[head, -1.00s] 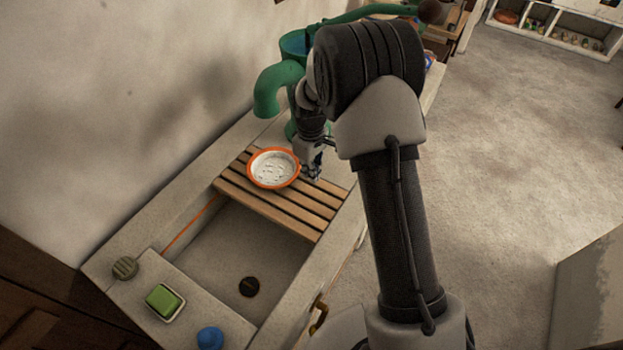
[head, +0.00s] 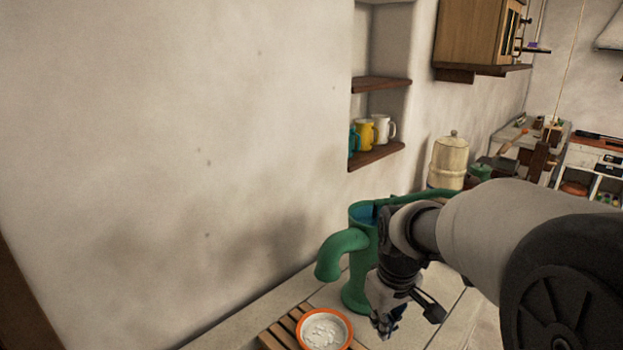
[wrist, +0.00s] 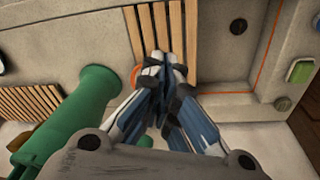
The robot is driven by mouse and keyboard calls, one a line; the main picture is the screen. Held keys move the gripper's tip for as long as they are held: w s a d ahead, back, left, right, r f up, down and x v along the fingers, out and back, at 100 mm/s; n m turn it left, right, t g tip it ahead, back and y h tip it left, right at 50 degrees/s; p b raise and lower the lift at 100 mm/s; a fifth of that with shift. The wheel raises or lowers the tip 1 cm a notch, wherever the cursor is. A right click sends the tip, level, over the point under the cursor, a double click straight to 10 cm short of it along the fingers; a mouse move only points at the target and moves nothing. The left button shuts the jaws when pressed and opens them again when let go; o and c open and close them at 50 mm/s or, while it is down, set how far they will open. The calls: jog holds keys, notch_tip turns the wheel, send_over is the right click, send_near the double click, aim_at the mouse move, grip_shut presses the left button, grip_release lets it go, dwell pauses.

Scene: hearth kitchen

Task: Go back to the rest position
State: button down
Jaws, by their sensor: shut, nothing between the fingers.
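My gripper (head: 386,328) is shut and empty. In the head view it hangs beside the green hand pump (head: 358,262), to the right of an orange-rimmed white bowl (head: 325,330). The bowl sits on the wooden slatted rack (head: 272,341). In the wrist view my gripper (wrist: 163,62) points at the slatted rack (wrist: 178,22), and its fingers hide most of the bowl. Only a bit of the orange rim (wrist: 136,74) shows by the fingers. The green pump spout (wrist: 85,95) is close on the left there.
The wrist view shows a sink basin with a dark drain (wrist: 238,26) and a green sponge (wrist: 300,71). In the head view, mugs (head: 366,134) stand in a wall niche, and a cream container (head: 449,160) stands behind the pump. The wall is close on the left.

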jog(key=s+r+m+t, duration=0.1)
jog(key=s+r+m, duration=0.1)
jog(key=s, duration=0.9)
jog(key=s+r+m+t, duration=0.1)
jog(key=s+r+m, duration=0.2)
jog(key=s, duration=0.8)
notch_tip(320, 180, up, 2)
jog(key=shift+s+r+t, duration=0.1)
jog(key=shift+s+t, duration=0.05)
jog(key=shift+t, duration=0.25)
